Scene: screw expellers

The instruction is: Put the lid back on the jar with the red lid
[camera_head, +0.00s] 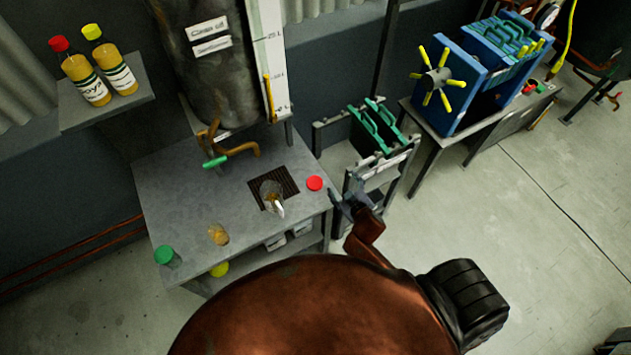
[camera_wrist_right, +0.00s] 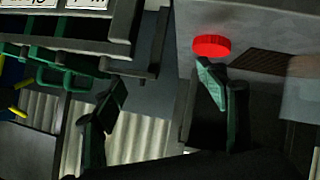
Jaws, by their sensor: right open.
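The red lid (camera_head: 314,183) lies flat near the right end of the grey table. It also shows in the right wrist view (camera_wrist_right: 211,45). An open clear glass jar (camera_head: 272,197) stands on the dark grate left of the lid; part of a clear jar shows at the right of the wrist view (camera_wrist_right: 302,98). My right gripper (camera_head: 346,197) is open and empty, just off the table's right end. In the wrist view, one finger of the gripper (camera_wrist_right: 160,80) appears close to the lid; I cannot tell whether they touch. My left gripper is not in view.
The table (camera_head: 185,190) also holds a jar with amber contents (camera_head: 218,235) and a green-lidded jar (camera_head: 166,256). A yellow lid (camera_head: 219,269) shows at the front edge. A tank (camera_head: 205,65) with a green-handled tap (camera_head: 215,161) stands behind. A rack (camera_head: 380,165) stands right of the table.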

